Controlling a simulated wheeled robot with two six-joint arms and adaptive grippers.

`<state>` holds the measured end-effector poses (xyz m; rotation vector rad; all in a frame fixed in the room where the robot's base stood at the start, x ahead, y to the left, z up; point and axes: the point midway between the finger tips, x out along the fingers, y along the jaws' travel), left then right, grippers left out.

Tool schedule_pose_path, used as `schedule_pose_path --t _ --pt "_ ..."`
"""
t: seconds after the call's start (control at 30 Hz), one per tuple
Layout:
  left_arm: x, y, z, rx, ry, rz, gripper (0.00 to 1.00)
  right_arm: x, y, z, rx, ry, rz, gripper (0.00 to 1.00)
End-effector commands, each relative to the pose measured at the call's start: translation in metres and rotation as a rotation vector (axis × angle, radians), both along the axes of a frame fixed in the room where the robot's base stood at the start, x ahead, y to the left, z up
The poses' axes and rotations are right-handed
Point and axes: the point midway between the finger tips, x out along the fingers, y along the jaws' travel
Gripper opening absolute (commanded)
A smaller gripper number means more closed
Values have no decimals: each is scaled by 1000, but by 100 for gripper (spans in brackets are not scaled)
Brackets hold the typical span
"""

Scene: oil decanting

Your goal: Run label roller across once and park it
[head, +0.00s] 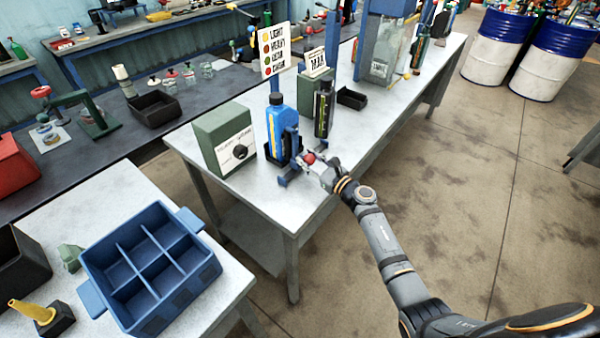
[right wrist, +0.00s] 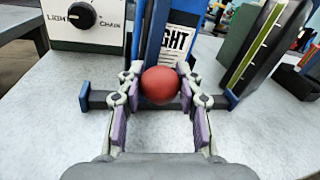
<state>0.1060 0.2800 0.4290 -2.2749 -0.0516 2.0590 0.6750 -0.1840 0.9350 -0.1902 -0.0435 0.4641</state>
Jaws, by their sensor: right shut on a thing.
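A red ball knob (head: 309,158) sits at the front of the label roller station on the white table. My right gripper (right wrist: 158,92) is shut on the knob, with one finger on each side. In the right wrist view the red knob (right wrist: 160,85) is in front of a dark crossbar (right wrist: 100,100) with blue ends. A blue bottle (head: 283,128) stands upright just behind it, and its white label (right wrist: 178,38) shows part of the word LIGHT. My left gripper is not in view.
A green box with a dial (head: 222,140) stands left of the bottle. A dark bottle (head: 323,110) stands close behind on the right. A sign board (head: 274,50) rises behind. A blue divided crate (head: 150,265) is on the near left table.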

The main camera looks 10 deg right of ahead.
Motion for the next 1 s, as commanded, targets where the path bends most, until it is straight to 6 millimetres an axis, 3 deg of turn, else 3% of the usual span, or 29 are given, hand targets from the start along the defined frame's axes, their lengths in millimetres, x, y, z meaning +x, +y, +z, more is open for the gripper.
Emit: schedule_pose_path --t 0.03,0.1,0.43,0.63,1.0 --pt "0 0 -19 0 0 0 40 10 -12 -8 -6 -7 -2 0" --pt "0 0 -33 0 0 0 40 21 -27 -8 -6 -7 -2 0" --pt "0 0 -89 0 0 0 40 64 -83 -7 -1 -4 -4 0" --pt "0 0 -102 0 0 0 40 75 -97 -3 0 -2 -3 0" --pt "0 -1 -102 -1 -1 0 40 78 -101 1 -2 -1 -4 0"
